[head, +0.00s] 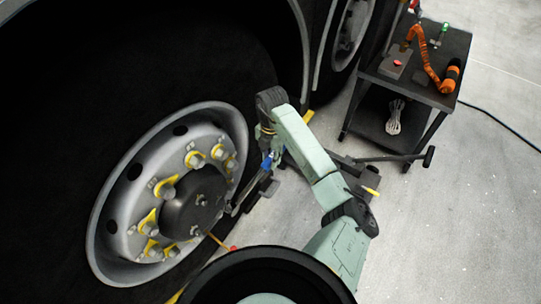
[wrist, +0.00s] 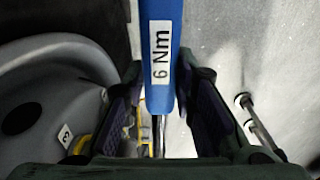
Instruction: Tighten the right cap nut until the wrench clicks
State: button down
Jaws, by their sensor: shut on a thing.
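The wheel (head: 215,118) fills the left of the head view, with a silver rim and a dark hub cap (head: 185,212) at its centre. A small light-coloured fitting (head: 201,199) shows on the cap; I cannot tell whether it is the right cap nut. My gripper (head: 262,187) is at the right side of the wheel, shut on the blue wrench. In the wrist view the wrench's blue handle (wrist: 160,20), with a white "6 Nm" label, runs between my fingers (wrist: 160,95). Its working end is not clear, so I cannot tell whether it sits on a nut.
Wheel nuts with yellow pointers (head: 168,190) ring the hub cap. A thin orange rod with a red end (head: 233,248) is below the hub. A dark jack-like tool with a long handle (head: 395,158) lies behind my arm.

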jog(key=shift+f, duration=0.1)
dwell(0.3)
jog(key=shift+f+g+y, duration=0.3)
jog(key=shift+f+g, duration=0.1)
jog(key=shift+f, duration=0.45)
jog(key=shift+b, duration=0.3)
jog(key=shift+f+g+b, duration=0.3)
jog(key=shift+f, duration=0.5)
jog(key=shift+f+y, duration=0.15)
jog(key=shift+y, duration=0.15)
jog(key=shift+f+g+y+b, duration=0.3)
jog(key=shift+f+g+b, duration=0.2)
jog(key=shift+f, duration=0.4)
